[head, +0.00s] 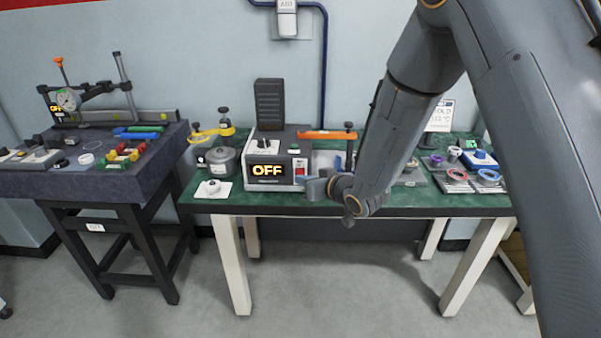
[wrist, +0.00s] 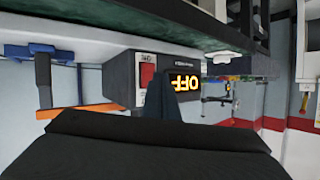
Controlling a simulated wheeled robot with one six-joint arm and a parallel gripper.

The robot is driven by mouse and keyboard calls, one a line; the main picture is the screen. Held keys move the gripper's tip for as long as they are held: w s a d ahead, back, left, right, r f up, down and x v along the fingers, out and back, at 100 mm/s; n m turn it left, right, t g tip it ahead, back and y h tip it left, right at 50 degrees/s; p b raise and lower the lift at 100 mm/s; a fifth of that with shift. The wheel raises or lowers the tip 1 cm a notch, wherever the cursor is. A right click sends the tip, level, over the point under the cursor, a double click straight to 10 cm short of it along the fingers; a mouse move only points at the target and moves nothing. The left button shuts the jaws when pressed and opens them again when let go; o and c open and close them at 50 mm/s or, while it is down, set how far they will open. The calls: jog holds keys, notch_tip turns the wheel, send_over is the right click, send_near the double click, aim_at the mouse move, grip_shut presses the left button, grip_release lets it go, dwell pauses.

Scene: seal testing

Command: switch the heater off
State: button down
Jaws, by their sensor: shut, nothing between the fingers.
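The heater (head: 278,160) is a grey and dark box on the green-topped table, with a display (head: 268,170) that reads OFF in glowing letters. A red rocker switch (head: 299,167) sits on its front, right of the display. In the wrist view, which is upside down, the red switch (wrist: 147,75) and the OFF display (wrist: 186,83) also show. My gripper (head: 308,186) is shut and empty, just in front of the heater's lower right front. Its fingers (wrist: 162,100) show just beside the switch in the wrist view. I cannot tell whether they touch the panel.
Ring trays (head: 456,182) lie at the table's right. A dark workbench (head: 95,190) stands at the left.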

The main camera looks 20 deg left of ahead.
jog(key=shift+s, duration=0.1)
jog(key=shift+s+d+f+p, duration=0.1)
jog(key=shift+s+d+p, duration=0.1)
jog(key=shift+s, duration=0.6)
jog(key=shift+s+d+f+p, duration=0.1)
jog(key=shift+s+d, duration=0.1)
jog(key=shift+s, duration=0.55)
jog(key=shift+s+d+f+p, duration=0.1)
jog(key=shift+s+d+p, duration=0.1)
jog(key=shift+s, duration=0.6)
jog(key=s+d+r+m+g+h, duration=0.15)
jog(key=d+m+h, duration=0.45)
jog(key=d, duration=1.6)
jog(key=s+d+r+m+g+h, duration=0.1)
jog(key=s+d+g+h, duration=0.1)
jog(key=s+d, duration=0.5)
jog(key=s+d+r+m+g+h, duration=0.1)
jog(key=s+d+g, duration=0.3)
jog(key=s, duration=1)
jog(key=d+r+h, duration=0.1)
jog(key=d, duration=0.2)
jog(key=shift+s+d+g, duration=0.15)
jog(key=shift+d+g, duration=0.05)
jog(key=shift+g, duration=0.15)
